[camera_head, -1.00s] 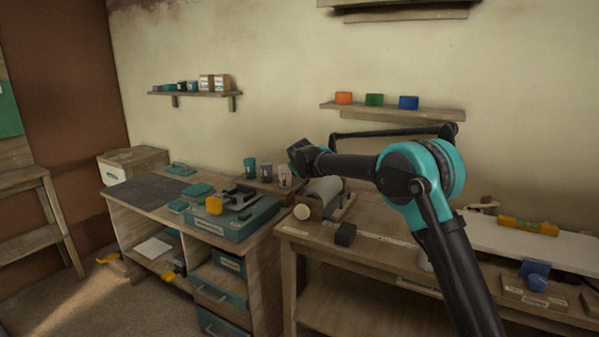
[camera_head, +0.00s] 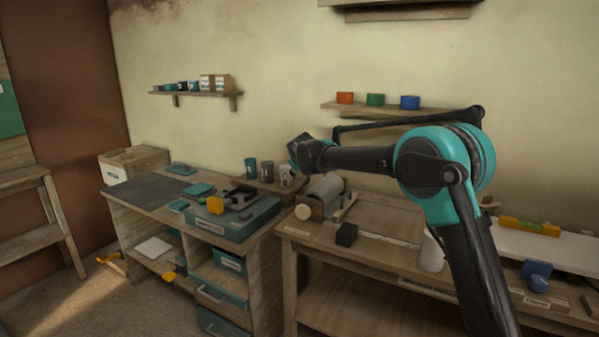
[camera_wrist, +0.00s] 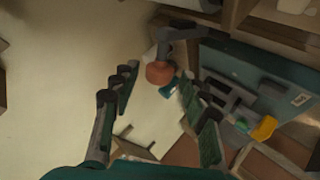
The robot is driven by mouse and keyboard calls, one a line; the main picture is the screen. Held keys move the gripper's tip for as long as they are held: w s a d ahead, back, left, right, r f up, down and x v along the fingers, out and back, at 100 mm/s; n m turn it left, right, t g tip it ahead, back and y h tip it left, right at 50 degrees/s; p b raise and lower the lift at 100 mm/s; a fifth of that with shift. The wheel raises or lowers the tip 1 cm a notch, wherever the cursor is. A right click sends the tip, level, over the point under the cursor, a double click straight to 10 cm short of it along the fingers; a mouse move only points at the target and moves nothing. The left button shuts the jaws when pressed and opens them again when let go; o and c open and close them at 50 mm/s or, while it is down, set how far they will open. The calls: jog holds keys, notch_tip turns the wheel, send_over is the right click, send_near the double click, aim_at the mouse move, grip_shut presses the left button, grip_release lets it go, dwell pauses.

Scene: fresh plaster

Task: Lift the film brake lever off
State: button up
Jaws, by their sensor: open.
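My gripper (camera_head: 303,152) hangs in the air above the gap between the two benches. In the wrist view its jaws (camera_wrist: 165,115) are apart with nothing between them. Beyond the fingertips, the wrist view shows a grey bar (camera_wrist: 182,34) with a rounded orange-brown knob (camera_wrist: 160,73); I cannot tell for sure whether this is the film brake lever. A grey film roll (camera_head: 322,194) with a pale round end lies on the right bench. A teal base (camera_head: 240,222) with a dark frame and a yellow block (camera_head: 215,205) stands on the left bench.
A dark block (camera_head: 346,234) and a white cylinder (camera_head: 432,252) stand on the right bench (camera_head: 380,262). Grey containers (camera_head: 286,175) stand behind the film roll. A wall shelf (camera_head: 390,111) with coloured blocks is close behind my arm.

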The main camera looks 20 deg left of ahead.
jog(key=v, duration=0.6)
jog(key=shift+s, duration=0.15)
jog(key=shift+s, duration=0.1)
